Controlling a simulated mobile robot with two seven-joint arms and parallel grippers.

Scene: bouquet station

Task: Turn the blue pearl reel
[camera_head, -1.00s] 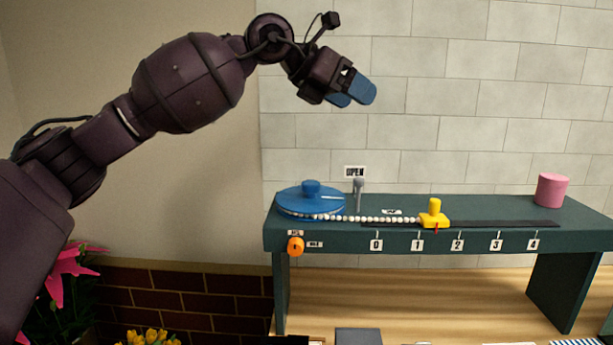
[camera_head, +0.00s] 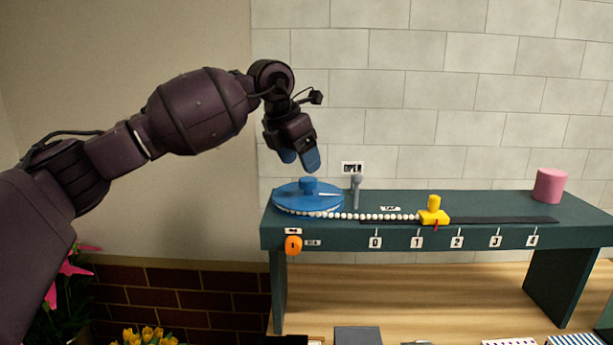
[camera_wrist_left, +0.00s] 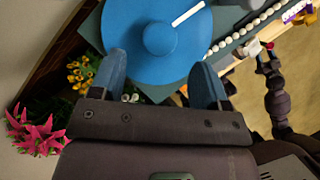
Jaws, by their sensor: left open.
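The blue pearl reel (camera_head: 290,203) is a flat blue disc with a raised round knob (camera_head: 308,186) and a white line on its top. It lies at the left end of the green bench, and a string of white pearls (camera_head: 385,217) runs from it to a yellow slider (camera_head: 434,213). My left gripper (camera_head: 300,160) is open and empty, pointing down just above the knob, apart from it. In the left wrist view the reel (camera_wrist_left: 125,50) and its knob (camera_wrist_left: 160,38) show ahead, beyond the two blue fingers (camera_wrist_left: 160,83). My right gripper is not seen in the head view.
An orange knob (camera_head: 293,245) is on the bench front. Number labels line the slider track. A pink cylinder (camera_head: 550,186) stands at the right.

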